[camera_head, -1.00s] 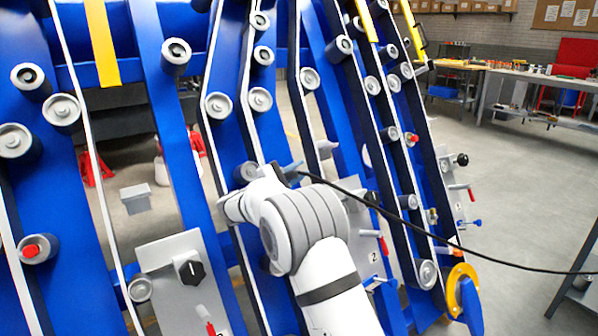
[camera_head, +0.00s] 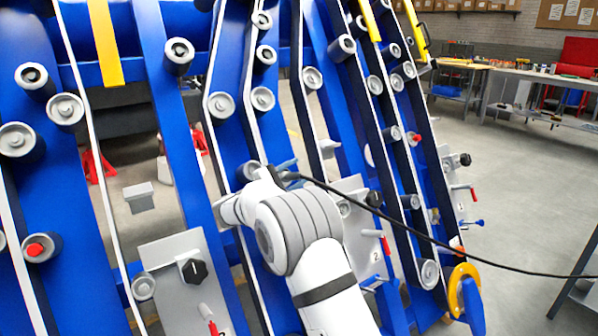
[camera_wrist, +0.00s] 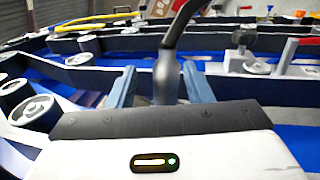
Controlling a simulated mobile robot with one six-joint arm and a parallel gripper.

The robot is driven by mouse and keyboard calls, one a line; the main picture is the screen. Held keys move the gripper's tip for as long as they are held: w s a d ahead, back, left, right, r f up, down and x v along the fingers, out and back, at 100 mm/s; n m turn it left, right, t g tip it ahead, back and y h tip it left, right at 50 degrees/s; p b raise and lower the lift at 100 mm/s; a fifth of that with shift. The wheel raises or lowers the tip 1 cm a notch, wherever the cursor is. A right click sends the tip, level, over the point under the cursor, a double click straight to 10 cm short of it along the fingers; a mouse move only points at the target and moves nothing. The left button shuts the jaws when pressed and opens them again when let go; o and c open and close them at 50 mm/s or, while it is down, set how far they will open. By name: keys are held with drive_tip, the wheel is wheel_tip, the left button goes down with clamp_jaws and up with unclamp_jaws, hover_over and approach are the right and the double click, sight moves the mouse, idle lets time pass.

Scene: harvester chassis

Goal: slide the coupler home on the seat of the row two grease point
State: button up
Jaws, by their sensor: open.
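My gripper (camera_wrist: 162,88) is open, its two blue-grey fingers apart on either side of the coupler (camera_wrist: 166,78). The coupler is a dark grey cylinder at the end of a black hose (camera_wrist: 181,22), and it stands roughly upright in the wrist view. Its lower end is hidden behind the gripper body, so I cannot tell how it sits on the seat. The row two grease point is not clearly visible. In the head view my gripper (camera_head: 284,166) is at the blue row beams, mostly hidden by my wrist, and the hose (camera_head: 430,238) runs off to the right.
A grey plate marked 2 (camera_head: 358,240) with a black knob (camera_head: 373,199) and a red handle (camera_head: 386,246) is right of my arm. Rollers and belts line the blue beams (camera_head: 180,150). Another knobbed plate (camera_head: 170,265) is at left. Open floor (camera_head: 510,190) lies right.

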sight(290, 176)
drive_tip(key=v, duration=0.6)
drive_tip(key=shift+p, duration=0.35)
drive_tip(key=shift+r, duration=0.1)
drive_tip(key=s+d+r+m+g+y+p, duration=0.25)
drive_tip(key=s+d+r+g+p, duration=0.25)
drive_tip(key=s+d, duration=0.45)
drive_tip(key=s+d+r+m+g+y+p, duration=0.2)
drive_tip(key=s+d+r+m+g+p, duration=0.25)
drive_tip(key=d, duration=0.75)
drive_tip(key=s+r+m+y+p, duration=0.2)
drive_tip(key=s+y+p, duration=0.3)
drive_tip(key=s, duration=0.8)
drive_tip(key=s+r+m+y+p, duration=0.3)
drive_tip(key=s+m+y+p, duration=0.2)
drive_tip(key=s, duration=0.8)
drive_tip(key=shift+a+g+y+p, duration=0.2)
drive_tip(key=shift+g+y+p, duration=0.2)
drive_tip(key=shift+p, duration=0.75)
drive_tip(key=shift+s+r, duration=0.1)
drive_tip(key=shift+r, duration=0.05)
drive_tip(key=shift+c, duration=0.3)
